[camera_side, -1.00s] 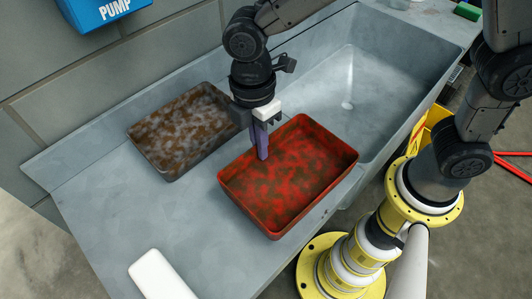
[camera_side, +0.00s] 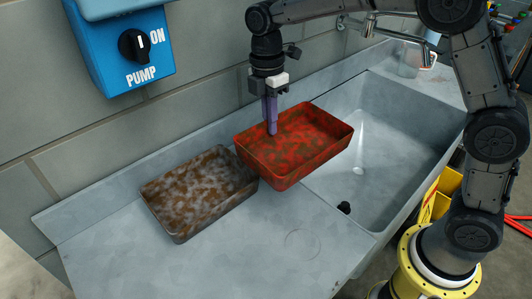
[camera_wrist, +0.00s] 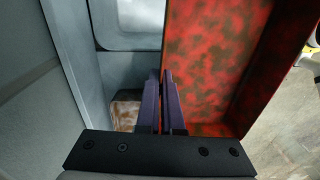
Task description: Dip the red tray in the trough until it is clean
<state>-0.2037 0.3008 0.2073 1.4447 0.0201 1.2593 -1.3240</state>
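The red tray (camera_side: 301,168) has dark greenish-brown dirt blotches over its inside. My gripper (camera_side: 271,130) is shut on the tray's back-left wall, with its purple fingers pointing down. In the wrist view, the fingers (camera_wrist: 167,105) pinch the wall, and the red tray (camera_wrist: 207,62) extends to the right. The tray is held roughly level, seemingly above the counter. It is between the brown tray and the trough (camera_side: 395,130), partly over the trough's left edge. The trough's visible floor is pale grey; no water is clearly seen in it.
A second tray (camera_side: 200,192), dirty brown and grey, lies on the counter (camera_side: 215,255) close to the red tray's left. A blue pump box (camera_side: 120,55) with a black knob (camera_side: 134,46) hangs on the wall. A tap (camera_side: 395,32) stands behind the trough. The front counter is clear.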

